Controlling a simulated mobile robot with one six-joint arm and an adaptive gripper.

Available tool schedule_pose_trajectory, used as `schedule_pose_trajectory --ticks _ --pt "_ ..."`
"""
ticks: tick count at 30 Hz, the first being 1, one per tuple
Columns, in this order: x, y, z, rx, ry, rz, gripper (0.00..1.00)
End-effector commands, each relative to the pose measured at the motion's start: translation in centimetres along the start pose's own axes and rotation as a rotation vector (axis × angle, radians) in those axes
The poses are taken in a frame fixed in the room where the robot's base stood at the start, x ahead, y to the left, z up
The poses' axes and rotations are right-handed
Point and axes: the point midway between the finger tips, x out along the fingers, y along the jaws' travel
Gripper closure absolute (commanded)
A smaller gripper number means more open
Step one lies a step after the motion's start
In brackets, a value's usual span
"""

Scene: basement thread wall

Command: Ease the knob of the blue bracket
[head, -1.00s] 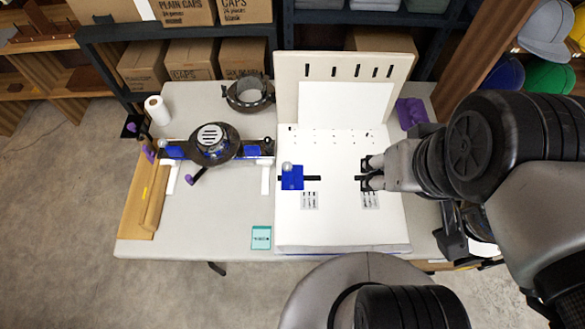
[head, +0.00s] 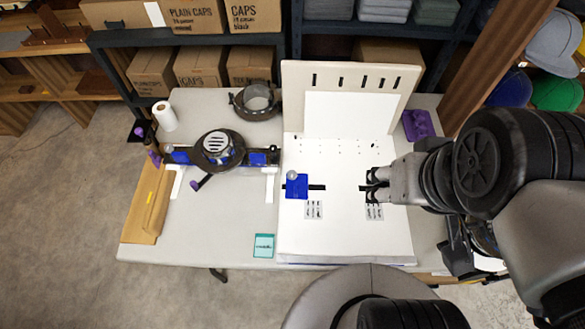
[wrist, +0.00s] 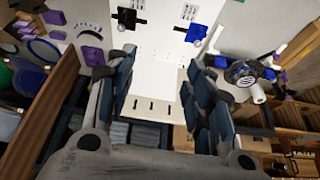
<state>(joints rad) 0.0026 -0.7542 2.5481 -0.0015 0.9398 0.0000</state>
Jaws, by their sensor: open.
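The blue bracket (head: 297,188) sits on the left black slot of the white board, with a pale round knob (head: 292,174) at its upper left. In the wrist view the blue bracket (wrist: 195,33) shows at the top, right of centre.
The white board (head: 330,235) has an upright back panel (head: 348,115). A dark round fixture on a blue-ended rail (head: 217,148) stands to the left. A teal card (head: 263,245), a paper roll (head: 164,116) and a purple block (head: 418,124) lie around.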

Motion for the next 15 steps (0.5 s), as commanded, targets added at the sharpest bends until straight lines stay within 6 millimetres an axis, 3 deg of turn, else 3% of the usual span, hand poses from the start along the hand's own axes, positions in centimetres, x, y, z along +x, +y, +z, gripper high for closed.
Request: schedule_pose_trajectory --ticks 4,8,15 --pt "0.2 -0.3 -0.8 -0.01 -0.015 -0.005 0.63" --pt "1.1 -1.2 -3.6 -0.042 -0.058 -0.018 0.63" --pt "6.2 -4.7 -10.5 -0.129 -0.163 -0.046 0.63"
